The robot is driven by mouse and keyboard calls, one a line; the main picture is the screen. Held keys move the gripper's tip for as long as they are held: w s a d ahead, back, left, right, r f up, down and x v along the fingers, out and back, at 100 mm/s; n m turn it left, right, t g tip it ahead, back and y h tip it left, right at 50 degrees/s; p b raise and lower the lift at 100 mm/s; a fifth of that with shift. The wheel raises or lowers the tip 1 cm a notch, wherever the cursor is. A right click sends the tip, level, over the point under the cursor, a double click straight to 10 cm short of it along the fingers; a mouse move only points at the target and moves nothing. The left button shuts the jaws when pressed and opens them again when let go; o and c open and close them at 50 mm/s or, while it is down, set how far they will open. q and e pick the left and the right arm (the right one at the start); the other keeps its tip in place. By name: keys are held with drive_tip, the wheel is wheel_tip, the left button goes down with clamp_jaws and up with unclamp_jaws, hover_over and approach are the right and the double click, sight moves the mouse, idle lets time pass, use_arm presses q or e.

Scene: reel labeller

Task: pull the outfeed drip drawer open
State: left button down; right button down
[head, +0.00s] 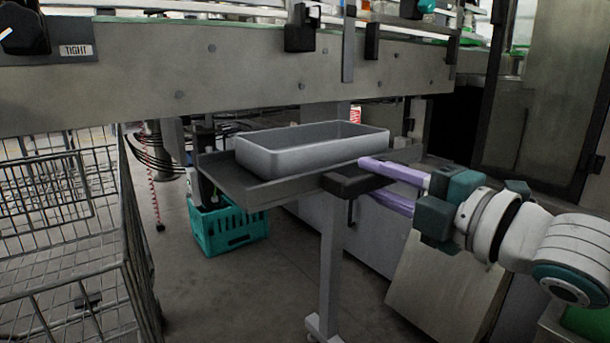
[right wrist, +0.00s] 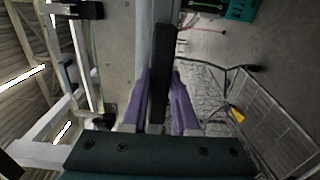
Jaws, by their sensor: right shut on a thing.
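The outfeed drip drawer (head: 230,187) is a dark, flat tray sticking out under the machine's metal rail, with a grey rectangular pan (head: 290,158) sitting in it. Its black bar handle (head: 345,184) is on the front edge. The handle also shows in the right wrist view (right wrist: 161,70), running between the fingers. My right gripper (head: 367,179), with purple fingers, comes in from the right and is shut on the handle, one finger on each side. The fingers also show in the right wrist view (right wrist: 161,97). My left gripper is not in view.
A grey post (head: 331,260) stands below the drawer. A wire cage cart (head: 75,230) is at the left, and a teal crate (head: 228,230) is on the floor behind. The metal rail (head: 230,75) spans above the drawer. Floor between cart and post is clear.

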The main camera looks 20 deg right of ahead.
drive_tip(key=c, duration=0.7)
unclamp_jaws()
drive_tip(key=shift+s, duration=0.15)
drive_tip(key=shift+s+d, duration=0.15)
drive_tip(key=shift+s, duration=0.1)
drive_tip(key=shift+p+v, duration=1.05)
drive_tip(key=shift+v, duration=3.5)
